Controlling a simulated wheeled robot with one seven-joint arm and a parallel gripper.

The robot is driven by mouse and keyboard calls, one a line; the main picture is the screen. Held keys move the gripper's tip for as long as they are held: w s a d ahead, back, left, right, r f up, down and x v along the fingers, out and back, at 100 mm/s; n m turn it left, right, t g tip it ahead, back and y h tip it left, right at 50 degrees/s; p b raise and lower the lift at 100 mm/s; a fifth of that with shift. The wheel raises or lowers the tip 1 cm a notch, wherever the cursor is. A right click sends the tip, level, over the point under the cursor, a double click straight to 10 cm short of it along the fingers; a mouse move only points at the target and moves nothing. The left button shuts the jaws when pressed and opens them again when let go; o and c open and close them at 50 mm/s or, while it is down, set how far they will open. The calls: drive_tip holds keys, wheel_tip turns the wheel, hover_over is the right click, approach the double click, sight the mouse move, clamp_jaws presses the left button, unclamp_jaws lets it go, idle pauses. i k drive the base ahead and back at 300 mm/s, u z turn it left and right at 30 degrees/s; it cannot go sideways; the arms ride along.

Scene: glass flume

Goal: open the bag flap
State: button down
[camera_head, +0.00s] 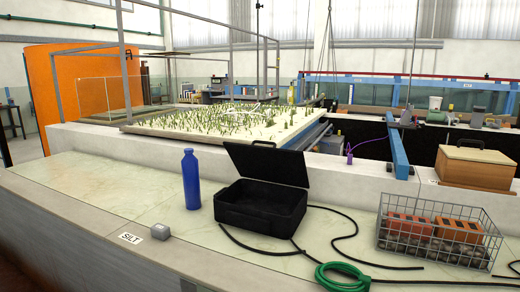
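A black bag (258,217), box-shaped, sits on the pale bench top near the middle of the view. Its flap (268,164) stands raised and tilted at the back edge, so the bag is open at the top. The inside looks dark and I cannot make out any contents. A small handle shows on the flap's upper edge. My gripper is not in view, so its place relative to the bag cannot be seen.
A blue bottle (191,180) stands left of the bag. A green cable coil (343,276) and black cables lie at front right. A wire basket (436,238) with orange bricks and a wooden box (475,168) stand right. The bench's left is clear.

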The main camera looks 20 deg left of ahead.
sight(272, 165)
drive_tip(key=u, duration=0.45)
drive_tip(key=k, duration=1.05)
drive_tip(key=u, duration=1.2)
drive_tip(key=i, duration=2)
drive_tip(key=z, duration=1.1)
drive_tip(key=i, duration=0.55)
drive_tip(key=z, duration=0.35)
